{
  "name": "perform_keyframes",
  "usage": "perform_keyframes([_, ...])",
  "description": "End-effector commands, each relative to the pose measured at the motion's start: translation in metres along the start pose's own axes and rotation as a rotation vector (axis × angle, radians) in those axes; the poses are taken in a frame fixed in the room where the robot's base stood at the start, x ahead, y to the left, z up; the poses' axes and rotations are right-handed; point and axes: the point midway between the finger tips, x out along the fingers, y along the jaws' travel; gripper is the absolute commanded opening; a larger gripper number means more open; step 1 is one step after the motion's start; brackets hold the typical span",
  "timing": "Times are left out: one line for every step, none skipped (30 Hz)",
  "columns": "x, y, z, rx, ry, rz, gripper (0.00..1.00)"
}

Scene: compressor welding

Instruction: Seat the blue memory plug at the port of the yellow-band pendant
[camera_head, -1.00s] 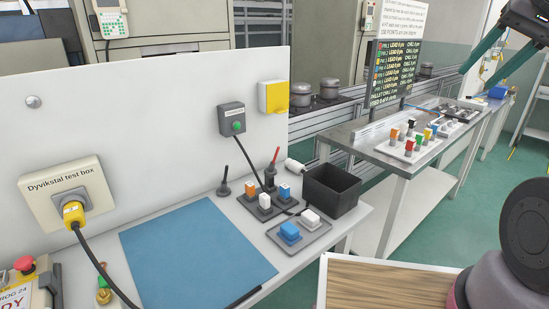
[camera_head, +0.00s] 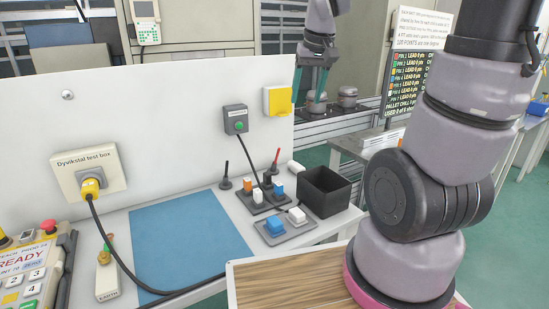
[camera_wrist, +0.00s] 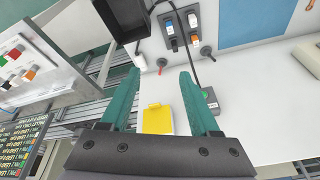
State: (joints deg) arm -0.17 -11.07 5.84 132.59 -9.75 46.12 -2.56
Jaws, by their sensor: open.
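A blue plug (camera_head: 275,227) sits beside a white one on a small grey tray (camera_head: 292,234). Another blue plug (camera_head: 277,190) stands on the dark rack (camera_head: 258,206) behind, with orange and white ones. My gripper (camera_head: 310,84) is open and empty, high above the back of the bench. In the wrist view its teal fingers (camera_wrist: 160,84) point over the yellow box, well away from the plugs.
A black bin (camera_head: 325,191) stands right of the rack. A yellow-fronted box (camera_head: 278,101) and a green-button box (camera_head: 236,120) are on the white back panel.

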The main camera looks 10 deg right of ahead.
Motion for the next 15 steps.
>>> perform_keyframes([0.025,-0.003,-0.008,-0.038,-0.045,0.012,0.62])
perform_keyframes([0.037,-0.005,-0.012,-0.062,-0.064,0.018,0.62])
perform_keyframes([0.054,-0.008,-0.017,-0.093,-0.09,0.025,0.62])
perform_keyframes([0.068,-0.01,-0.019,-0.117,-0.11,0.029,0.62])
perform_keyframes([0.082,-0.012,-0.022,-0.141,-0.13,0.031,0.62])
perform_keyframes([0.1,-0.015,-0.025,-0.174,-0.154,0.034,0.62])
perform_keyframes([0.114,-0.017,-0.026,-0.196,-0.174,0.034,0.62])
perform_keyframes([0.128,-0.019,-0.027,-0.219,-0.192,0.034,0.62])
perform_keyframes([0.145,-0.023,-0.027,-0.248,-0.214,0.032,0.62])
perform_keyframes([0.158,-0.025,-0.027,-0.267,-0.23,0.03,0.62])
perform_keyframes([0.17,-0.027,-0.026,-0.286,-0.246,0.029,0.62])
perform_keyframes([0.184,-0.029,-0.026,-0.307,-0.263,0.025,0.62])
perform_keyframes([0.195,-0.031,-0.025,-0.323,-0.275,0.022,0.62])
perform_keyframes([0.204,-0.033,-0.023,-0.338,-0.286,0.019,0.62])
perform_keyframes([0.214,-0.035,-0.022,-0.354,-0.299,0.015,0.62])
